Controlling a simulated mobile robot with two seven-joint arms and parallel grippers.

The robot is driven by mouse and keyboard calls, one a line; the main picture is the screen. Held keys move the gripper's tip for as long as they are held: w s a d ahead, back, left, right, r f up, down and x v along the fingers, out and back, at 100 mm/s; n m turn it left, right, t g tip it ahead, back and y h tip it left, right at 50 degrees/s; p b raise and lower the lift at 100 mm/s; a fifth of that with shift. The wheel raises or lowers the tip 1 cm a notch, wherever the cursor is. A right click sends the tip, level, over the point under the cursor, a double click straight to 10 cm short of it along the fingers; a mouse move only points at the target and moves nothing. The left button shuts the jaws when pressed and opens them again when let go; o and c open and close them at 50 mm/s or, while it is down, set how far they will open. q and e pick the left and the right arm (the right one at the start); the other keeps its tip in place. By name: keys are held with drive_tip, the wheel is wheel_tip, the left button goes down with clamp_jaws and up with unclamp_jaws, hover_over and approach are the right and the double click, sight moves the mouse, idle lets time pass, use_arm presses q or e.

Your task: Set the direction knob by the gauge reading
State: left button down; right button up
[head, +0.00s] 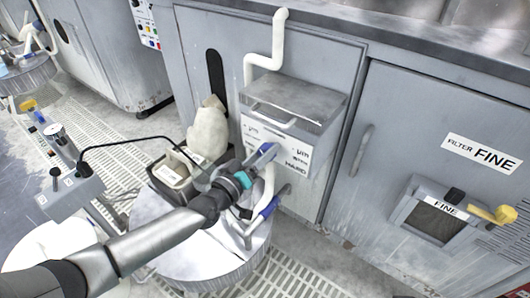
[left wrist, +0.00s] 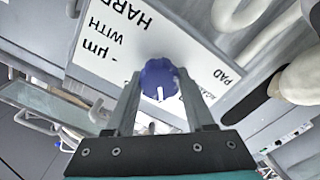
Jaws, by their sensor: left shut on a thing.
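A round blue knob (left wrist: 159,80) with a white pointer mark sits on a white label plate (left wrist: 108,45) in the left wrist view. Its mark points toward the bottom of that picture. The plate reads "HARD PAD", "µm WITH" and, partly covered, "AGAINST". My left gripper (left wrist: 160,92) is shut on the knob, one finger on each side. In the head view my left gripper (head: 268,154) reaches the front of the grey box carrying the label plate (head: 297,160), partly covering it. I cannot make out a gauge reading. My right gripper is not in view.
A white drum (head: 185,258) stands below my left arm, with a grey tray (head: 172,172) and a pale lumpy object (head: 209,130) behind it. A white pipe (head: 265,60) rises above the box. A cabinet labelled "FILTER FINE" (head: 480,154) stands at right.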

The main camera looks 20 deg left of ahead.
use_arm(q)
drive_tip(key=shift+f+n, duration=0.1)
drive_tip(key=shift+n, duration=0.6)
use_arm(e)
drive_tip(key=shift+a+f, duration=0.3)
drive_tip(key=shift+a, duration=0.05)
use_arm(q)
drive_tip(key=shift+c, duration=1.3)
unclamp_jaws()
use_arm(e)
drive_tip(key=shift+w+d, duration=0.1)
use_arm(q)
drive_tip(key=shift+s+a, duration=0.1)
drive_tip(key=shift+s, duration=0.1)
drive_tip(key=p+v, duration=0.4)
drive_tip(key=v, duration=1)
drive_tip(key=shift+s+p, duration=0.3)
drive_tip(key=shift+s, duration=0.05)
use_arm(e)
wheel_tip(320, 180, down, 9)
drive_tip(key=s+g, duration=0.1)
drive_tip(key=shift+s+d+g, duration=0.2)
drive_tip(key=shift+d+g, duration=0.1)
